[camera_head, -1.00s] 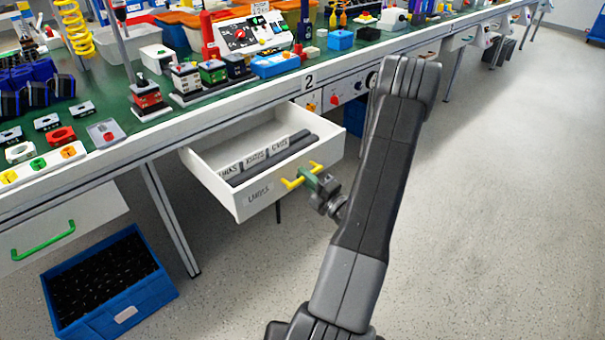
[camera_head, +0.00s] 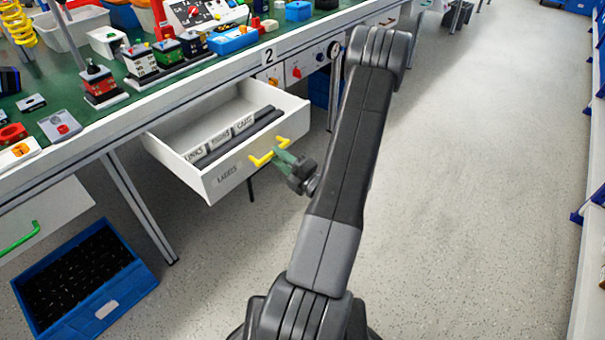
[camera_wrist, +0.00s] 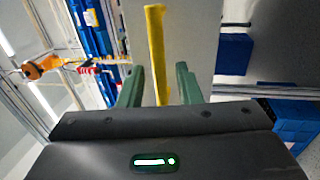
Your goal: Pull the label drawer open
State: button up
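In the wrist view my gripper (camera_wrist: 158,85) has one green finger on each side of the yellow handle (camera_wrist: 157,45). Narrow gaps show between the fingers and the bar, so it looks open around the handle. The finger ends are partly hidden in the head view.
The drawer holds dark dividers with tags (camera_head: 240,128). A blue crate (camera_head: 105,308) stands on the floor at lower left, below another drawer with a green handle (camera_head: 20,240). The bench (camera_head: 130,112) above is crowded. Floor to the right is clear up to shelving (camera_head: 590,270).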

jog(key=p+v, duration=0.1)
jog(key=v, duration=1)
jog(key=b+x, duration=0.1)
jog(key=x, duration=1.2)
jog(key=shift+w+a+r+b, duration=0.1)
jog(key=shift+w+a+b, duration=0.15)
jog(key=shift+a+b, duration=0.05)
